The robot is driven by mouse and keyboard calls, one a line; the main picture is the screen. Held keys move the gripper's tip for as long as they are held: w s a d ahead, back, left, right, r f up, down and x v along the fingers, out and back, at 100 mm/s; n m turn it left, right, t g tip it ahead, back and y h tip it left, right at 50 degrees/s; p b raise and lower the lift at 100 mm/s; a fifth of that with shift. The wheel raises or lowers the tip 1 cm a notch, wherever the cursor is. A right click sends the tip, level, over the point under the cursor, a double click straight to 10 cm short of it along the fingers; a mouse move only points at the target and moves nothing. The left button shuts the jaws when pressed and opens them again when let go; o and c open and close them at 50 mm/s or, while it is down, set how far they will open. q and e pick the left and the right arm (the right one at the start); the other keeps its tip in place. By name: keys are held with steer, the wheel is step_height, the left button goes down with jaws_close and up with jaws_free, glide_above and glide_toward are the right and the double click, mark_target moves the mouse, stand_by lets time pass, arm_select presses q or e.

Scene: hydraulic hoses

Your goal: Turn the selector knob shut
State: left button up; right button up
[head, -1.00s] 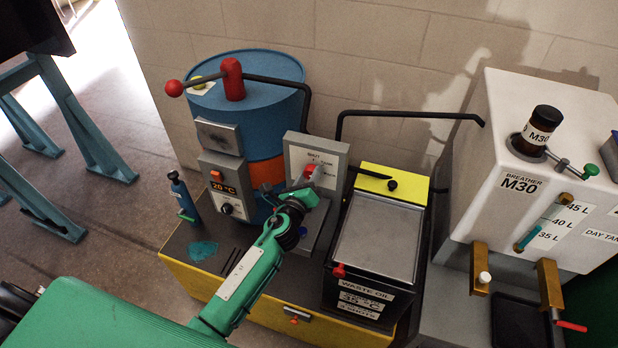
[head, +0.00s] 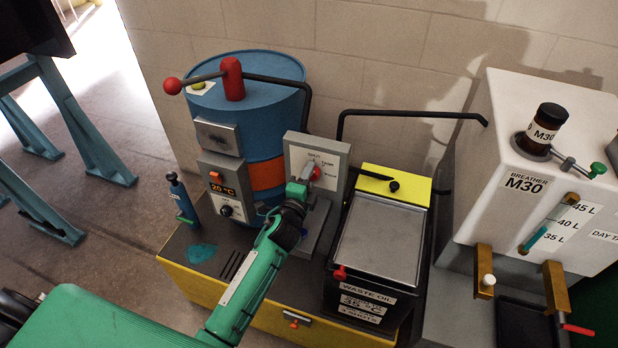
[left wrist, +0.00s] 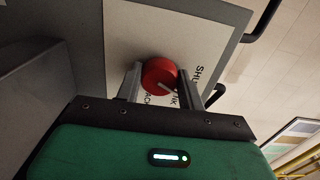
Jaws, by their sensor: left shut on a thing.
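The red selector knob (head: 315,173) is on a white label plate (head: 328,160) on a grey upright panel in front of the blue drum. My left gripper (head: 309,179) reaches it from the front left and partly hides it. In the left wrist view the round red knob (left wrist: 159,75) sits between the two fingers of my left gripper (left wrist: 160,84), which is shut on it. A pale mark on the knob points to the lower right of that view. "SHU" shows on the plate to the right; other lettering is partly hidden by the fingers. My right gripper is not in view.
The blue drum (head: 270,75) with a red-handled lever stands behind. A black waste oil box (head: 350,292) with a grey lid stands right of the panel. Black pipes arch near both. A white tank (head: 545,190) stands far right.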

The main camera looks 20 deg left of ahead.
arm_select(q)
steer(key=n, duration=0.4)
steer(key=shift+f+n, duration=0.1)
steer(key=shift+n, duration=0.3)
stand_by(0.4)
steer(key=o, duration=1)
steer(key=s, duration=0.4)
steer(key=s+b, duration=0.1)
steer(key=s, duration=0.4)
steer(key=s+b, duration=0.1)
steer(key=s, duration=0.4)
steer(key=shift+a, duration=0.25)
